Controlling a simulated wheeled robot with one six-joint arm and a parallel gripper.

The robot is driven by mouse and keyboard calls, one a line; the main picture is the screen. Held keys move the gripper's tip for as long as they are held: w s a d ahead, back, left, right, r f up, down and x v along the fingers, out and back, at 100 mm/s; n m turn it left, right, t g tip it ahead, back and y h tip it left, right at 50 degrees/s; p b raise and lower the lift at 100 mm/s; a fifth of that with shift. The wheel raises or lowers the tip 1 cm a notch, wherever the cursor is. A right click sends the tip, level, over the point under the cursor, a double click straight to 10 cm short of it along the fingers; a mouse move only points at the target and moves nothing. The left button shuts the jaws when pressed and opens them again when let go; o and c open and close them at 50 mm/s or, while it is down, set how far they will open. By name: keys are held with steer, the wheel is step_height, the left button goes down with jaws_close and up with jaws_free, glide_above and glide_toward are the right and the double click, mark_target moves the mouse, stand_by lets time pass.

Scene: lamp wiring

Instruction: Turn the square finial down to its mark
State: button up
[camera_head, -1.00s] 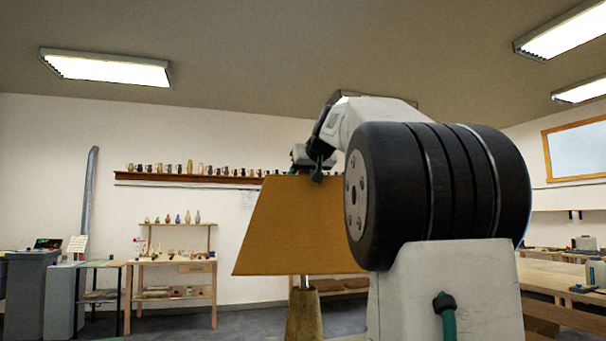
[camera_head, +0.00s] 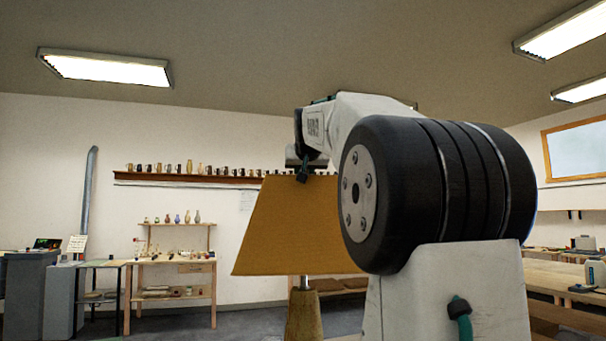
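A lamp with a tan-orange shade (camera_head: 285,235) stands in front of me on a wooden base (camera_head: 304,318) with a short metal stem. My arm reaches over the shade, and my gripper (camera_head: 303,177) is at the shade's top edge, pointing down. The gripper is small and dark here, and I cannot tell whether its fingers are open or shut. The square finial and its mark are not visible; the arm and gripper cover the area around the shade's top. The right part of the shade is hidden behind my arm's large dark joint.
A wooden shelf unit (camera_head: 178,259) with small vases stands at the back left, beside grey cabinets (camera_head: 30,295). A wall shelf (camera_head: 190,179) holds a row of vessels. Wooden worktables (camera_head: 565,272) stand on the right. The air left of the shade is clear.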

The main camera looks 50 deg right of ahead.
stand_by(0.3)
steer(key=o, duration=1)
steer(key=shift+v, duration=3.85)
steer(key=shift+a, duration=0.15)
